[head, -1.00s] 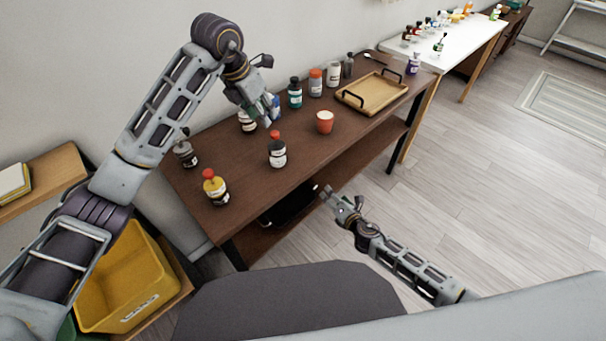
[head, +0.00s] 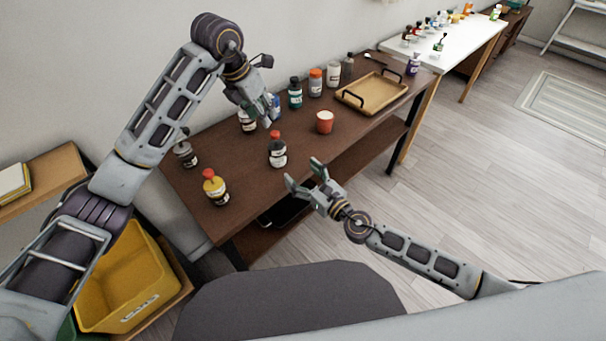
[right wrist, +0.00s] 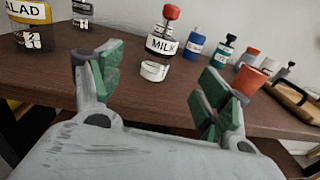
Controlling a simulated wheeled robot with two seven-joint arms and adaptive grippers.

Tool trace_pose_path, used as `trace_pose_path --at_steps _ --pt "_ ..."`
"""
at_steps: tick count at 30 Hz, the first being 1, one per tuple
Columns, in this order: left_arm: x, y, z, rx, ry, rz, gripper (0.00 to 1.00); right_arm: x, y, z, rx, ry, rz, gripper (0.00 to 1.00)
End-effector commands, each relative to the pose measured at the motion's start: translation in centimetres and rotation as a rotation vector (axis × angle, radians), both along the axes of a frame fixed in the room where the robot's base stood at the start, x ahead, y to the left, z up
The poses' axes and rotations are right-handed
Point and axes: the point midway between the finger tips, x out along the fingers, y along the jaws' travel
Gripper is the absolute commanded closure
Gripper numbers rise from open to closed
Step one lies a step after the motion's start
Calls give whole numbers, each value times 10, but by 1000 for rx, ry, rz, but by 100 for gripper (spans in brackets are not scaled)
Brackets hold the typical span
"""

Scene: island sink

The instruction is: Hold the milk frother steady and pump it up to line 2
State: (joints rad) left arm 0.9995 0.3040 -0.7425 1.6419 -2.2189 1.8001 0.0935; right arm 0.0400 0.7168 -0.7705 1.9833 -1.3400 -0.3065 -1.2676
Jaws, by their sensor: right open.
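The milk frother (head: 277,155), a dark bottle with a red top knob, stands upright on the brown table. In the right wrist view it shows its MILK label (right wrist: 163,46), with a smaller white label below; any level lines are too small to read. My right gripper (head: 303,174) is open and empty at the table's front edge, apart from the frother. In the right wrist view the frother stands beyond and between its green-padded fingers (right wrist: 160,90). My left gripper (head: 266,117) hangs behind and slightly left of the frother; its finger opening is unclear.
A yellow SALAD bottle (head: 215,188) stands left of the frother, a grey bottle (head: 186,154) behind that. A red cup (head: 324,122) and wooden tray (head: 358,101) are to the right. Several bottles line the back. The table front around the frother is clear.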

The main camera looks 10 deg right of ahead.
Motion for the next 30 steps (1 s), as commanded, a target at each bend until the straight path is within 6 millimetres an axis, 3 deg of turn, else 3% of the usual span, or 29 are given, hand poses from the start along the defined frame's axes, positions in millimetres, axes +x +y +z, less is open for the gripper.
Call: trace_pose_path --at_steps 14,30 --pt "0 0 0 0 0 0 64 5 3 0 3 2 -1 24" --pt "0 0 0 0 0 0 64 41 24 1 5 2 -2 24"
